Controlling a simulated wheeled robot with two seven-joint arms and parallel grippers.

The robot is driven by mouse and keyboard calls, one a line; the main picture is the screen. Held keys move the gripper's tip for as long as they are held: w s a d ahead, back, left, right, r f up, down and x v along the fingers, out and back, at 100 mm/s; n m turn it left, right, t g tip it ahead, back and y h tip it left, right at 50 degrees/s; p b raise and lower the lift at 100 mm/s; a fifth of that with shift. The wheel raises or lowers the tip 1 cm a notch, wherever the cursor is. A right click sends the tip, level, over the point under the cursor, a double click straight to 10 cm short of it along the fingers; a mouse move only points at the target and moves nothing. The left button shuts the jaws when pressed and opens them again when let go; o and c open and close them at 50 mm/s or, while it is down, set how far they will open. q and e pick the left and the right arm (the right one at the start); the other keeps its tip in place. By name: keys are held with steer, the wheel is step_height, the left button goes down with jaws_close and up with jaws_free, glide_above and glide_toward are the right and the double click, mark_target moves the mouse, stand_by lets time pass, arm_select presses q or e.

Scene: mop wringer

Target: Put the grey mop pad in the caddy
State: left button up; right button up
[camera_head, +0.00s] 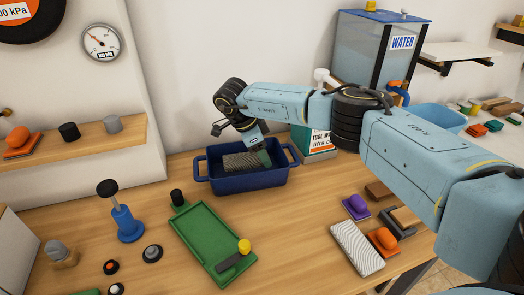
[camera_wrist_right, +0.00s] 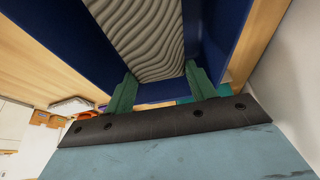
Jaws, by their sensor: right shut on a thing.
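The grey mop pad (camera_head: 240,162), with a wavy ribbed face, is inside the dark blue caddy (camera_head: 250,181) on the table. My right gripper (camera_head: 263,157) reaches down into the caddy from above and is shut on the pad. In the right wrist view, the pad (camera_wrist_right: 150,38) sits between the green fingers of my right gripper (camera_wrist_right: 160,88), with blue caddy walls (camera_wrist_right: 222,35) on both sides. I cannot tell whether the pad touches the caddy floor. My left gripper is not in view.
A green tray (camera_head: 205,235) lies in front of the caddy, with a blue plunger-like tool (camera_head: 126,225) to its left. A pale ribbed pad (camera_head: 357,248), an orange-handled block (camera_head: 383,240) and a purple one (camera_head: 356,206) lie at right. A water tank (camera_head: 375,50) stands behind.

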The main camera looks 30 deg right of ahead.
mark_target(246, 158)
steer(key=shift+f, duration=0.4)
steer(key=o, duration=1)
steer(key=shift+c, duration=0.2)
steer(key=v, duration=1.3)
steer(key=shift+r, duration=0.2)
steer(key=shift+d, duration=0.15)
